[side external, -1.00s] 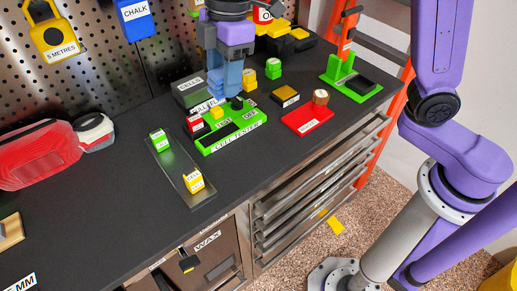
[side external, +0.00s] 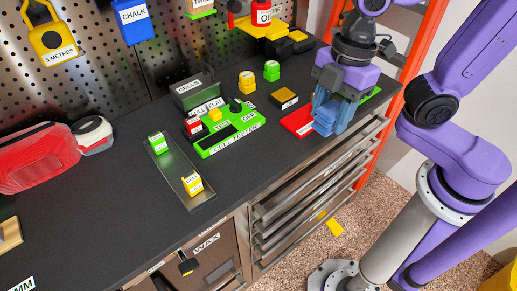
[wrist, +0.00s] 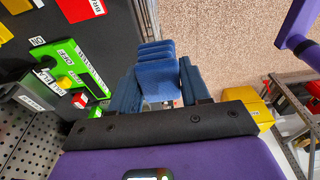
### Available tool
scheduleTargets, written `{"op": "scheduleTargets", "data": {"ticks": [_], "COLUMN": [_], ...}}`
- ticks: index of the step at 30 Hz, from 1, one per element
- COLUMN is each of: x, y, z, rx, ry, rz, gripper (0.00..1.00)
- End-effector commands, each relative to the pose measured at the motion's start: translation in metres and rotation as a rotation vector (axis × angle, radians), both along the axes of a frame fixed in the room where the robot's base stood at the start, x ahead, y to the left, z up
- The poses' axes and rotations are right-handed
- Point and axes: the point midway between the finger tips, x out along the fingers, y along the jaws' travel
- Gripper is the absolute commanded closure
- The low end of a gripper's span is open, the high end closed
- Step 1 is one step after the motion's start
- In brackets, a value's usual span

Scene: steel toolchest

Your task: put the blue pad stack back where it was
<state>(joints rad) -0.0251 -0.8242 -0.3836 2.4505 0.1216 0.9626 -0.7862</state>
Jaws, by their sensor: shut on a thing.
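The blue pad stack (wrist: 157,72) shows in the wrist view as layered blue blocks between my blue fingers. My gripper (wrist: 158,92) is shut on it. In the side view my gripper (side external: 332,122) points down at the right part of the bench, over the right end of the red labelled mat (side external: 298,122), near the front edge. The stack (side external: 323,117) is hard to tell from the fingers there. I cannot tell whether it touches the mat or the bench. My gripper covers the mat's right end.
Yellow (side external: 247,81) and green (side external: 271,70) weights stand behind. A metal tray (side external: 172,168) holds two cells.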

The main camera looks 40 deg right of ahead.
Motion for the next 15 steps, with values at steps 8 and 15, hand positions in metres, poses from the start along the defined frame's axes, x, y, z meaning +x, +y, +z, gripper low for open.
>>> {"op": "scheduleTargets", "data": {"ticks": [8, 15], "x": [0.028, 0.057], "y": [0.018, 0.036], "z": [-0.016, -0.031], "rx": [-0.004, -0.004], "ry": [0.005, 0.003], "rz": [-0.003, -0.003], "gripper": [0.78, 0.78]}}
